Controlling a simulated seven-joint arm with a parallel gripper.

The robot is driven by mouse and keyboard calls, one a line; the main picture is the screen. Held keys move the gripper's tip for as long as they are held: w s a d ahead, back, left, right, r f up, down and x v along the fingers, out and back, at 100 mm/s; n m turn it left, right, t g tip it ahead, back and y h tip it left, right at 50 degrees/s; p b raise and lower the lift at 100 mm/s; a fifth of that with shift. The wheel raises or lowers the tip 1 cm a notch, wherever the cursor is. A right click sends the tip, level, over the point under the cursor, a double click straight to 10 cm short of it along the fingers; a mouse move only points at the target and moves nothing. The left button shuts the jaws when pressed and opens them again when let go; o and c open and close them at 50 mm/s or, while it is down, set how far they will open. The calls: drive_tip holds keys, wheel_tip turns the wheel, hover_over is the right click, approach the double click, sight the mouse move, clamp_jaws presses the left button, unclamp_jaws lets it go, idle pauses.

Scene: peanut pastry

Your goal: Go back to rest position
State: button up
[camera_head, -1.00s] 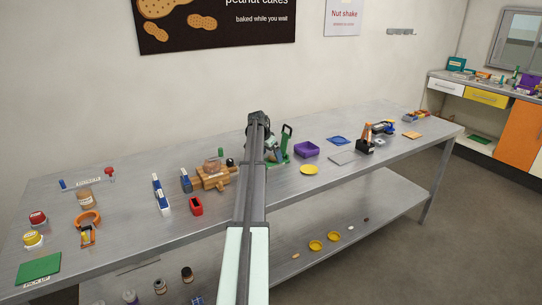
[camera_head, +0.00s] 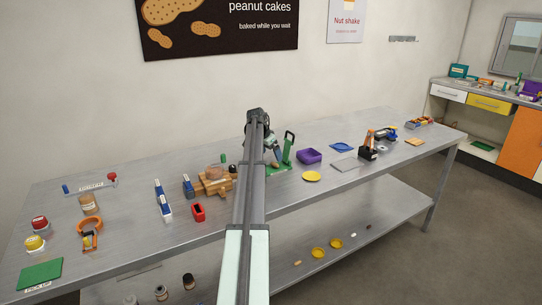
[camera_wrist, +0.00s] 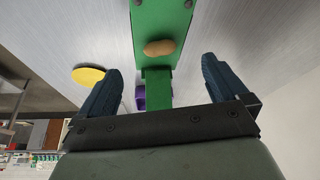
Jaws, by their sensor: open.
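My gripper (camera_wrist: 160,90) shows in the wrist view with its two dark blue fingers spread wide apart and nothing between them touching either finger. Beyond the fingers is the green press-like stand (camera_wrist: 185,25) with a tan peanut (camera_wrist: 160,47) on its plate. In the head view my arm runs up the middle and hides most of my gripper and part of the table. The green stand (camera_head: 288,150) shows just right of the arm's end, with its upright handle raised.
A purple bin (camera_head: 309,156), a yellow plate (camera_head: 311,176) and a grey plate (camera_head: 344,165) lie right of the stand. The lower shelf (camera_head: 370,222) holds small yellow dishes.

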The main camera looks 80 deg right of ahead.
drive_tip(key=shift+w+a+r, duration=0.15)
drive_tip(key=shift+a+r, duration=0.05)
drive_tip(key=shift+r, duration=0.35)
